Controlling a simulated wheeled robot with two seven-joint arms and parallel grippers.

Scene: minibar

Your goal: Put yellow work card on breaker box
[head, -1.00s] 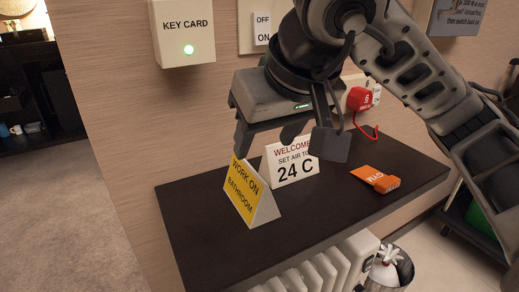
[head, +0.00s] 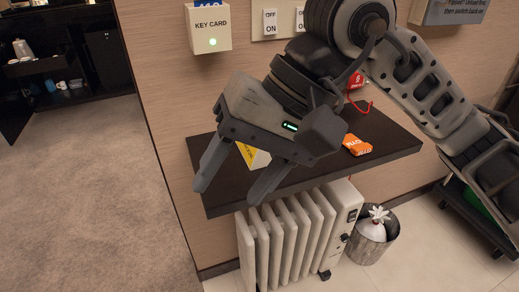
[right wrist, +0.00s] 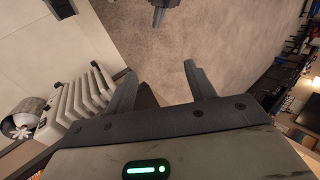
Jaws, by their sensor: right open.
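The yellow work card (head: 260,158) is a tent card on the dark shelf. My right gripper hides most of it in the head view; a yellow sliver and its white side show. My right gripper (head: 229,190) is open and empty, its fingers pointing down and left, over the shelf's front left part in the picture. In the right wrist view its two fingers (right wrist: 160,72) are apart, with carpet beyond. A grey box with printed text (head: 450,10) is on the wall at the upper right; I cannot tell if it is the breaker box. A dark part (right wrist: 160,14), perhaps my left gripper, shows at the top there.
The dark shelf (head: 390,140) holds an orange tag (head: 356,145). A white radiator (head: 290,235) stands below it, with a metal bin (head: 375,240) beside. A key card reader (head: 210,30) and switches (head: 270,22) are on the wall. Carpet at left is clear.

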